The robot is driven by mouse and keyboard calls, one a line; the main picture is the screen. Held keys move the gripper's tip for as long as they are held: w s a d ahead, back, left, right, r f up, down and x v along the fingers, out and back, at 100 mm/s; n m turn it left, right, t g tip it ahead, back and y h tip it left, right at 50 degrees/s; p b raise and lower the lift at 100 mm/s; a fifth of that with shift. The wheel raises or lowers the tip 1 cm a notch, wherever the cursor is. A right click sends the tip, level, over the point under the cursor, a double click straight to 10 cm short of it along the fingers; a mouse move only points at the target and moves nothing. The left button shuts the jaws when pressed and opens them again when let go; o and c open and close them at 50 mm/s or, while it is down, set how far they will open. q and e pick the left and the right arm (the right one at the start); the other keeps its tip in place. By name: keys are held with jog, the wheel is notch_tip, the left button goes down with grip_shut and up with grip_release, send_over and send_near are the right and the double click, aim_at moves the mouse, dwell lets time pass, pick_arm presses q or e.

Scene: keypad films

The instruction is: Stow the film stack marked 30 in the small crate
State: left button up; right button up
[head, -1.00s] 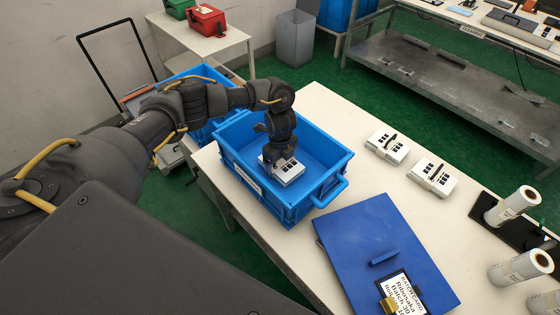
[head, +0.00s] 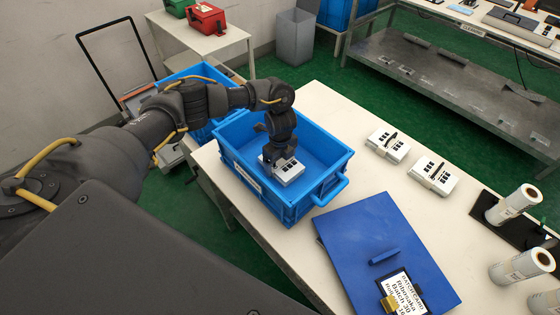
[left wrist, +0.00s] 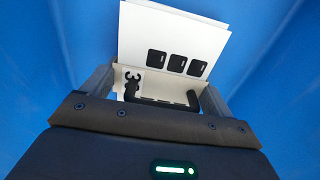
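A white film stack (head: 288,170) with black key windows is inside the blue crate (head: 318,199) on the table. My left gripper (head: 275,160) reaches down into that crate. In the left wrist view its fingers (left wrist: 160,95) flank the white stack (left wrist: 172,38) and appear to touch its sides, with a black clip or handle between them. The number on this stack is not readable. Whether it rests on the crate floor is hard to tell. Two similar white stacks (head: 388,145) (head: 433,176) lie on the table to the right. My right gripper is not in view.
A blue lid or board (head: 350,235) with a batch card (head: 401,291) lies in front of the crate. White rolls (head: 513,205) stand at the right, some by a black tray. Another blue crate (head: 203,132) is behind at left. The table between crate and loose stacks is clear.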

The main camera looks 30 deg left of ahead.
pick_arm(q)
jog(key=shift+o, duration=1.2)
notch_tip(320, 180, up, 11)
jog(key=shift+f+p, duration=0.1)
jog(key=shift+p, duration=0.5)
notch_tip(320, 180, up, 9)
jog(key=p, duration=0.9)
